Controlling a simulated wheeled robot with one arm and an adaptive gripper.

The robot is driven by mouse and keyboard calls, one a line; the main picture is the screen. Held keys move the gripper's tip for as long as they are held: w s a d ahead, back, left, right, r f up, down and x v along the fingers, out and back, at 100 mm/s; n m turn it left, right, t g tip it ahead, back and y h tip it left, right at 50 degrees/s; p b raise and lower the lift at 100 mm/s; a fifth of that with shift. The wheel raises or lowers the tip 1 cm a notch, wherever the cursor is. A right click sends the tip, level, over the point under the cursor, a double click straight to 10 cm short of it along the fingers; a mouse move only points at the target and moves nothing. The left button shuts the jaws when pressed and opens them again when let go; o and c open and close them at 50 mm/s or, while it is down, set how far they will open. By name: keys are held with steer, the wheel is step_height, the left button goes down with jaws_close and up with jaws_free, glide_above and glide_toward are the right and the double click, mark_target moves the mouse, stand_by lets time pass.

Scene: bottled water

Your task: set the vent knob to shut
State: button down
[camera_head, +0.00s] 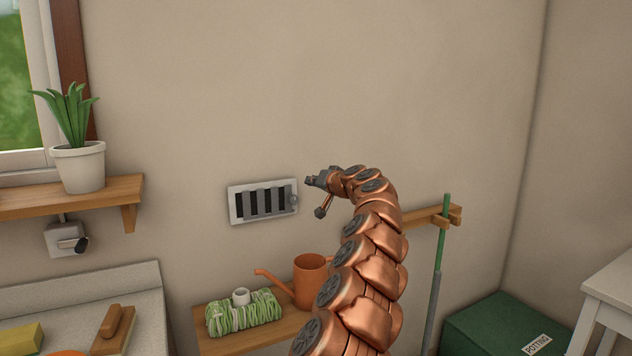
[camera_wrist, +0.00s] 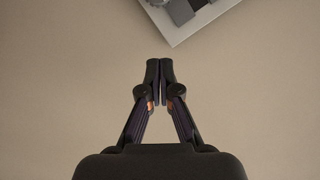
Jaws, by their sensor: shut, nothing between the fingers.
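The vent (camera_head: 263,202) is a pale rectangular frame on the wall with grey upright slats and dark gaps between them. A small grey vent knob (camera_head: 294,201) shows at its right edge; its exact setting is too small to tell. My gripper (camera_head: 308,181) is up and to the right of the knob, apart from it. In the wrist view my gripper (camera_wrist: 160,65) has its fingertips together and empty, over bare wall. A corner of the vent frame (camera_wrist: 182,36) shows at the top of that view, with a rounded grey part inside it, cut off by the picture edge.
Below the vent, a wooden shelf (camera_head: 252,344) holds a green-and-white bundle (camera_head: 243,313) and an orange watering can (camera_head: 311,278). A potted plant (camera_head: 78,165) stands on the left shelf. A green-handled tool (camera_head: 440,245) hangs at right. The wall above the vent is clear.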

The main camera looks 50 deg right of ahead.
mark_target(285, 192)
steer(key=shift+w+a+f+p, duration=0.2)
steer(key=shift+w+a+f, duration=0.15)
steer(key=shift+f, duration=0.3)
steer(key=shift+w+a+f+p, duration=0.15)
steer(key=shift+w+a+f, duration=0.1)
steer(key=shift+w+f, duration=0.3)
steer(key=shift+w+a+f+p, duration=0.2)
steer(key=shift+w+a+f, duration=0.15)
steer(key=shift+f, duration=0.35)
steer(key=shift+w+a+f+b, duration=0.2)
steer(key=shift+a+b, duration=0.3)
steer(key=shift+b, duration=0.05)
steer(key=shift+w+a+r+b, duration=0.15)
steer(key=shift+a+b, duration=0.15)
steer(key=shift+a, duration=0.15)
steer(key=shift+w+a+r+b, duration=0.15)
steer(key=shift+a+b, duration=0.15)
steer(key=shift+a, duration=0.15)
steer(key=shift+f, duration=0.1)
